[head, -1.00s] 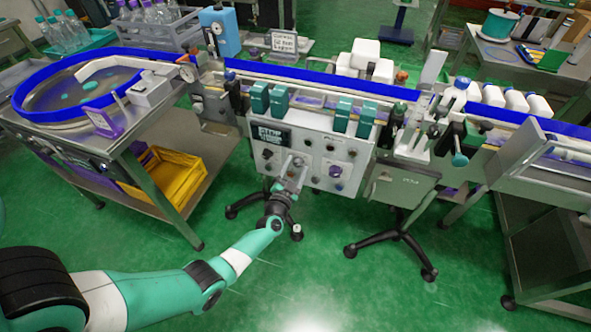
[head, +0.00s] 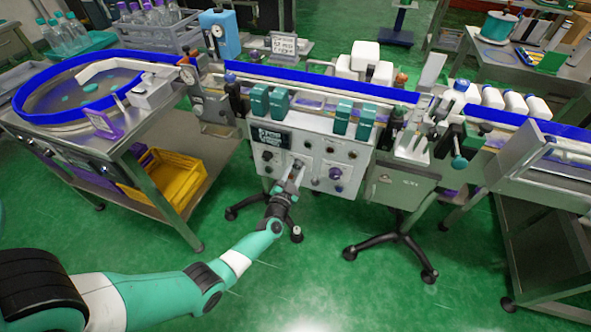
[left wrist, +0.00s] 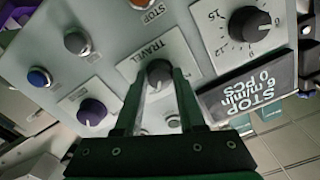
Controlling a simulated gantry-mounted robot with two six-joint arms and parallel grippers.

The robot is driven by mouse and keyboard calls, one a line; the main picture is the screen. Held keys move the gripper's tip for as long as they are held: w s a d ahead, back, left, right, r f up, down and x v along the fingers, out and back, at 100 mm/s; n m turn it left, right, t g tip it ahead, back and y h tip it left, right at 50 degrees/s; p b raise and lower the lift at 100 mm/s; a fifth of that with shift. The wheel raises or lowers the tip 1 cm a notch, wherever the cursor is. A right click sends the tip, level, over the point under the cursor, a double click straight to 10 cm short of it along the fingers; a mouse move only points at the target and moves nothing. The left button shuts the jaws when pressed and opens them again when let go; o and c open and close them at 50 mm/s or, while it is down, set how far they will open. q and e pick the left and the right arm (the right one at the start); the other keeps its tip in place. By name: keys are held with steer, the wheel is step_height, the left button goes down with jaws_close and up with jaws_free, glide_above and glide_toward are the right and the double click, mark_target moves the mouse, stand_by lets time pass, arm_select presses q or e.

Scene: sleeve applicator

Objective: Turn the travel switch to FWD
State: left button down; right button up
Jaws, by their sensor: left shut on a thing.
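The travel switch (left wrist: 158,71) is a dark round knob on a plate marked TRAVEL in the left wrist view. It sits on the front of the grey control panel (head: 345,172). My left gripper (left wrist: 160,80) is shut on the knob, one finger on each side. In the head view my left gripper (head: 297,168) reaches the panel's lower left part and hides the switch. The fingers cover part of the switch plate, and I cannot read the knob's position. My right gripper is not in view.
Near the switch are a large dial (left wrist: 250,24), a purple knob (left wrist: 92,112), a blue button (left wrist: 39,77) and an orange STOP button (left wrist: 143,3). A yellow crate (head: 178,180) sits on the cart's lower shelf at left.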

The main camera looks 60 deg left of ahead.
arm_select(q)
steer(key=n, duration=0.8)
steer(key=shift+n, duration=0.3)
steer(key=n, duration=0.4)
steer(key=shift+n, duration=0.3)
steer(key=shift+n+b, duration=0.4)
steer(key=shift+n, duration=1.3)
steer(key=c, duration=0.5)
jaws_free()
